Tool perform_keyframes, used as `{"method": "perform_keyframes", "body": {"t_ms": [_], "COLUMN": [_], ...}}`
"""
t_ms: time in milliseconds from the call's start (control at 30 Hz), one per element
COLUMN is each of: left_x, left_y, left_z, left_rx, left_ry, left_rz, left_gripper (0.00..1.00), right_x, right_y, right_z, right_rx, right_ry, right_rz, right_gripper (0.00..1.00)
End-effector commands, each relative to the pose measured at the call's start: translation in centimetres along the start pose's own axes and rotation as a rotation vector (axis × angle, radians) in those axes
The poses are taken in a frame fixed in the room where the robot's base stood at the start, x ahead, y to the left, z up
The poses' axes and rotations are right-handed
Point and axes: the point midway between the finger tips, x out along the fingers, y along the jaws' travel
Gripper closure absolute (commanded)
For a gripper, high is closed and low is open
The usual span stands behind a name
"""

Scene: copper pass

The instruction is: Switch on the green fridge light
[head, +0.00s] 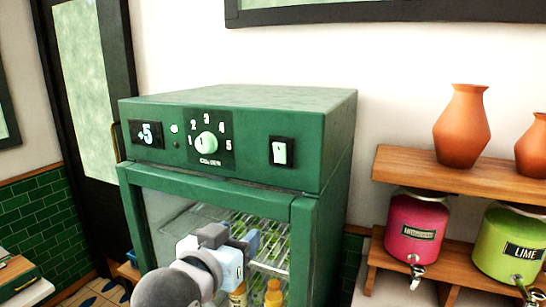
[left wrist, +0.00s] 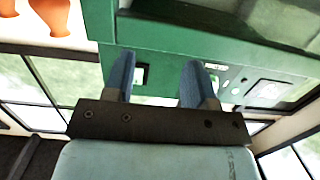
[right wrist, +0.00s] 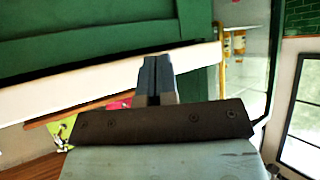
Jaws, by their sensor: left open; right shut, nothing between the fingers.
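The green fridge (head: 230,97) stands against the wall, with a control panel across its top front. A white rocker switch (head: 280,152) in a black frame sits on the panel's right part. A round dial (head: 207,142) numbered 1 to 5 is left of it. My left gripper (head: 250,243) is below the panel, in front of the glass door. In the left wrist view it (left wrist: 160,65) is open and empty, with the dark-framed switch (left wrist: 141,75) beyond and between its fingers, apart from them. My right gripper (right wrist: 157,75) is shut and empty. I cannot tell whether the light is on.
Right of the fridge, a wooden shelf (head: 480,177) holds orange vases (head: 461,125). Below are a magenta dispenser (head: 416,230) and a lime dispenser (head: 510,243). Bottles (head: 272,293) stand behind the fridge glass. A dark-framed door is at the left.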

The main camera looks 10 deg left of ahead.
Motion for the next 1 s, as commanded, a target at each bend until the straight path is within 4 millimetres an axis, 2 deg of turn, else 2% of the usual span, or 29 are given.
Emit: {"method": "perform_keyframes", "body": {"t_ms": [33, 100, 233, 367, 467, 1000], "left_x": [-1.0, -2.2, -4.0, -4.4, -3.6, 6.8], "left_y": [0.5, 1.0, 1.7, 1.9, 2.0, 2.1], "left_z": [-3.6, -6.6, -10.0, -11.2, -11.4, -12.7], "left_rx": [0.004, 0.005, 0.009, 0.01, 0.01, 0.01], "left_ry": [0.043, 0.073, 0.109, 0.119, 0.117, 0.118], "left_rz": [0.006, 0.01, 0.015, 0.017, 0.017, 0.017], "left_gripper": [0.49, 0.49, 0.49, 0.49, 0.49, 0.49], "right_x": [-0.2, -0.2, -0.3, -0.4, -0.6, -2.0], "right_y": [0.0, 0.0, -0.1, -0.2, -0.2, 0.2], "right_z": [-0.2, -0.2, -0.3, -0.3, -0.5, -2.4], "right_rx": [0.0, 0.001, 0.003, 0.006, 0.007, 0.006], "right_ry": [-0.001, -0.001, -0.001, -0.002, -0.003, -0.001], "right_rz": [0.0, 0.0, 0.001, 0.001, 0.001, 0.011], "right_gripper": [1.0, 1.0, 1.0, 1.0, 1.0, 1.0]}}
